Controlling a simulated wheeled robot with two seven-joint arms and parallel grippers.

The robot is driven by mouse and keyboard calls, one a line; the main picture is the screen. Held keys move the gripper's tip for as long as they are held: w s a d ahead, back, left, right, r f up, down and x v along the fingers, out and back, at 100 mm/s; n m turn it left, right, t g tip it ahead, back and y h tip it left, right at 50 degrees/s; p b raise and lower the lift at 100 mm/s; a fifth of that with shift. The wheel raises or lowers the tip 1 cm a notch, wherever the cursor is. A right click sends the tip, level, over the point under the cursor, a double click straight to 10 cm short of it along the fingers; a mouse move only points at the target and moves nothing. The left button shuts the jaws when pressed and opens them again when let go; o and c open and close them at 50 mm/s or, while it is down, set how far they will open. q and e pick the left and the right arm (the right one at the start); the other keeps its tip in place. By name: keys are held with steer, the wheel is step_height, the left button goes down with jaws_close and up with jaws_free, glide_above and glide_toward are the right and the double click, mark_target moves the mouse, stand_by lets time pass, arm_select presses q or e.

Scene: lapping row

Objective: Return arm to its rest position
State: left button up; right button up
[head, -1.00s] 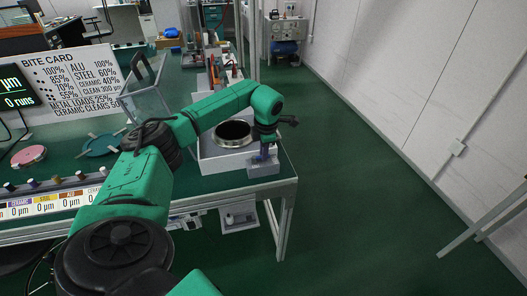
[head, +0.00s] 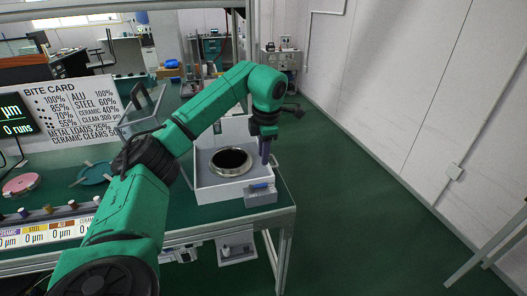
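My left arm comes in from the lower left, reaches over the bench and bends down at the wrist. My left gripper (head: 265,151) points down over the right side of a white open box with a round dark-mouthed metal ring (head: 231,161) in it. My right gripper is not in view.
The green bench (head: 284,200) ends just right of the box. The bite card sign (head: 76,109), a dark display (head: 14,121), a pink disc (head: 21,184) and a teal disc (head: 93,173) are at the left. Green floor (head: 360,230) is clear at the right.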

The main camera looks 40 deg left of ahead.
arm_select(q)
steer(key=shift+r, duration=0.6)
